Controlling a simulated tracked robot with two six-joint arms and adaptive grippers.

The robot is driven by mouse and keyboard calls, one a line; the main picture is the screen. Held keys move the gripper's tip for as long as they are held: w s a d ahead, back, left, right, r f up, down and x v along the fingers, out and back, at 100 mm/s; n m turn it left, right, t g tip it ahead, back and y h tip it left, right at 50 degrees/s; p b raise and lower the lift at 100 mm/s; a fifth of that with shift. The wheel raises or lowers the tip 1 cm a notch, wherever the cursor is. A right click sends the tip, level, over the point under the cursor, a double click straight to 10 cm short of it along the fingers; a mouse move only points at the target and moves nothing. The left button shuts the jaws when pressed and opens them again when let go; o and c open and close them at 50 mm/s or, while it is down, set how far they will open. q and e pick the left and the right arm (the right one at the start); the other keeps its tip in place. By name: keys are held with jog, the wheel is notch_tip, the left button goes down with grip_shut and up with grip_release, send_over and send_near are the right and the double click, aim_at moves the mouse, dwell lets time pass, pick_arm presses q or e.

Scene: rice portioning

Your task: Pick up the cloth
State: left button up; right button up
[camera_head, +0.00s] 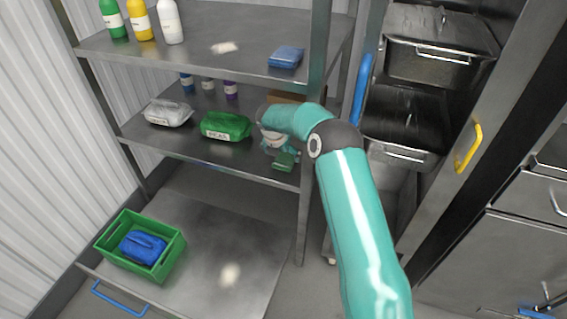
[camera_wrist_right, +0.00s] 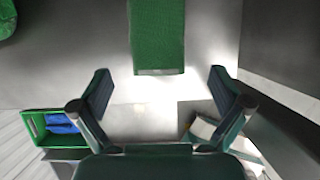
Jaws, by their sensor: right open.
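A green cloth (camera_head: 286,161) lies at the right end of the middle shelf, partly hidden by my right gripper in the head view. In the right wrist view the cloth (camera_wrist_right: 158,35) is a flat green strip ahead of the fingers, roughly centred between them. My right gripper (camera_wrist_right: 160,90) is open, with its fingers wide apart and nothing between the tips. In the head view the right gripper (camera_head: 279,146) is at that shelf end, below my bent wrist. My left gripper is in neither view.
A blue folded cloth (camera_head: 286,57) and several bottles are on the top shelf (camera_head: 240,20). A green bag (camera_head: 226,126) and a white bag (camera_head: 168,113) lie left of the gripper. A green crate (camera_head: 172,262) is below. A shelf post (camera_head: 305,215) stands close right.

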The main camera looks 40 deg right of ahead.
aim_at(284, 161)
jog(key=x, duration=0.5)
jog(key=shift+a+f, duration=0.1)
jog(key=shift+f, duration=0.05)
jog(key=c, duration=1.1)
jog(key=shift+r, duration=0.6)
jog(key=v, duration=0.2)
jog(key=shift+a+r, duration=0.1)
jog(key=shift+r, duration=0.15)
jog(key=s+a+b, duration=0.1)
jog(key=s+a, duration=0.2)
jog(key=a, duration=0.4)
jog(key=s+a, duration=0.4)
jog(key=a, duration=0.4)
jog(key=shift+s+a+b, duration=0.2)
jog(key=shift+b, duration=0.15)
